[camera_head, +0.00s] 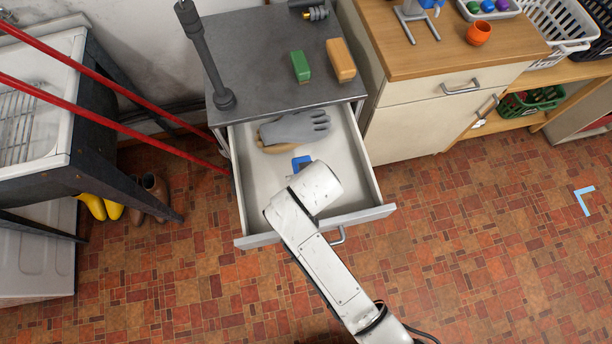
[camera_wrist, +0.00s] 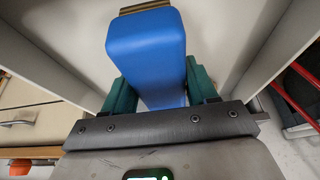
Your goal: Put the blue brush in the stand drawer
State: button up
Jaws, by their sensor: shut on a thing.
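The stand drawer (camera_head: 252,195) is pulled open below the grey stand top. My gripper (camera_wrist: 160,92) has its green fingers on either side of the blue brush (camera_wrist: 147,45) and is shut on it. In the wrist view, pale drawer walls (camera_wrist: 275,45) lie around the brush. In the head view, a bit of the blue brush (camera_head: 301,163) shows beyond my white wrist, over the drawer's inside. My wrist hides the fingers and the rest of the brush there. I cannot tell whether the brush touches the drawer bottom.
Grey gloves (camera_head: 295,128) lie at the back of the drawer, over a tan thing. A green block (camera_head: 300,66) and an orange-tan block (camera_head: 341,60) stand on the stand top. A wooden-topped cabinet (camera_head: 425,110) is to the right, a white tub (camera_head: 40,110) to the left.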

jog(key=shift+w+f, duration=0.35)
jog(key=shift+f, duration=1.55)
jog(key=shift+f, duration=0.15)
jog(key=o, duration=1.1)
jog(key=v, duration=1.2)
